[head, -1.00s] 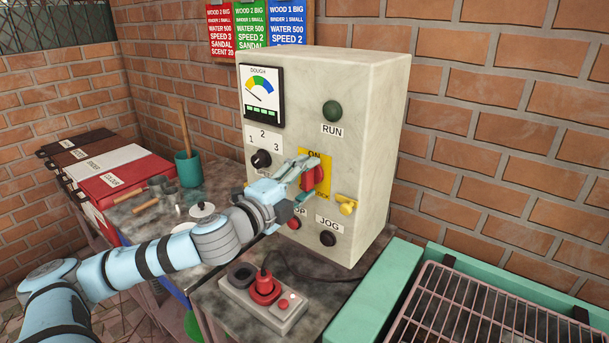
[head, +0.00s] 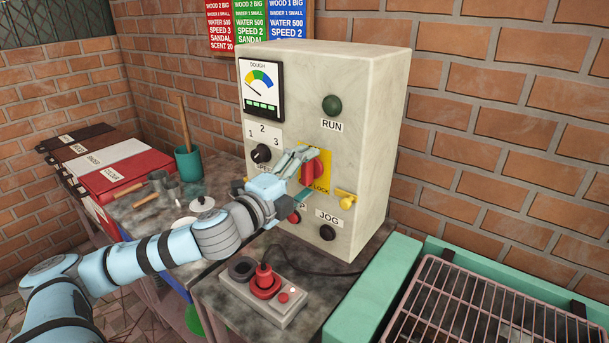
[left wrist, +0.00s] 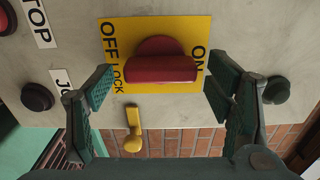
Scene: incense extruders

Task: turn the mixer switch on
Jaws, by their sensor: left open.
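The mixer switch is a red rotary handle (head: 313,172) on a yellow plate (left wrist: 112,75) on the front of the control box. In the left wrist view, the handle (left wrist: 158,68) lies with its bar along the line between the ON and OFF LOCK words. My left gripper (head: 303,175) is open in front of the switch. In the left wrist view its fingers (left wrist: 158,92) stand on both sides of the handle, with gaps between. In the head view the fingers partly hide the plate, including the ON word. My right gripper is not in view.
A yellow padlock-like piece (left wrist: 133,135) hangs beside the plate. The box (head: 380,130) also carries a green RUN button (head: 332,105), a black JOG button (head: 327,232) and a speed knob (head: 261,153). Below are a grey socket block (head: 285,310) and a green-framed rack (head: 450,310).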

